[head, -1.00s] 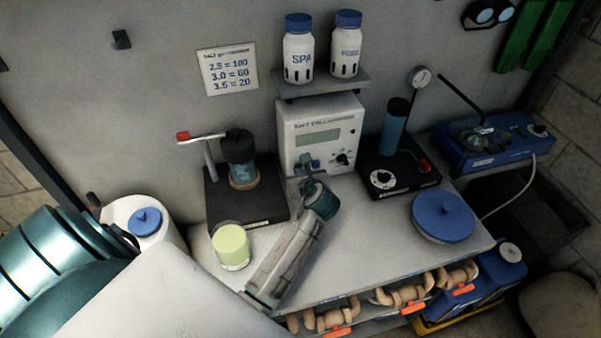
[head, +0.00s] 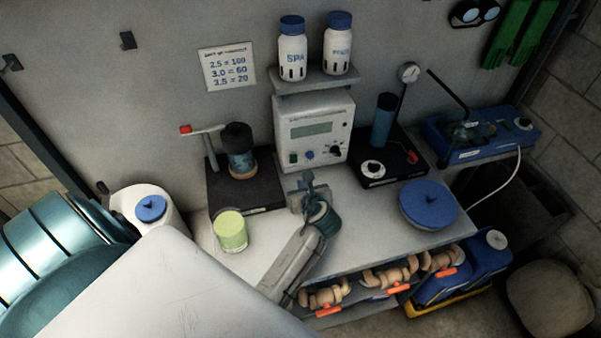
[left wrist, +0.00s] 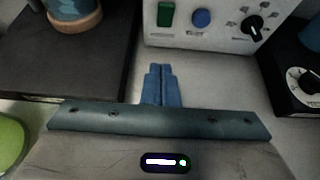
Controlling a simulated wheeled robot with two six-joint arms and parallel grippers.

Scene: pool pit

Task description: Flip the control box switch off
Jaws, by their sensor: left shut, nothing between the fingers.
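The control box (head: 326,110) is a white unit with a grey display, standing at the back of the bench against the wall. Its green switch (head: 293,157) is at the lower left of its front, beside a blue round button (head: 309,155) and a black knob (head: 336,151). In the left wrist view the green switch (left wrist: 165,14) shows at the top edge; I cannot tell its position. My left gripper (head: 308,176) is shut and empty, in front of the box and apart from it. Its blue fingers (left wrist: 160,70) point toward the switch. My right gripper is out of view.
A black stand (head: 246,193) with a blue jar is left of the box, and another black stand (head: 395,172) is right. A yellow-green cup (head: 230,232) and a blue-lidded dish (head: 428,203) sit nearer the front. Two bottles stand on the shelf (head: 316,81) above.

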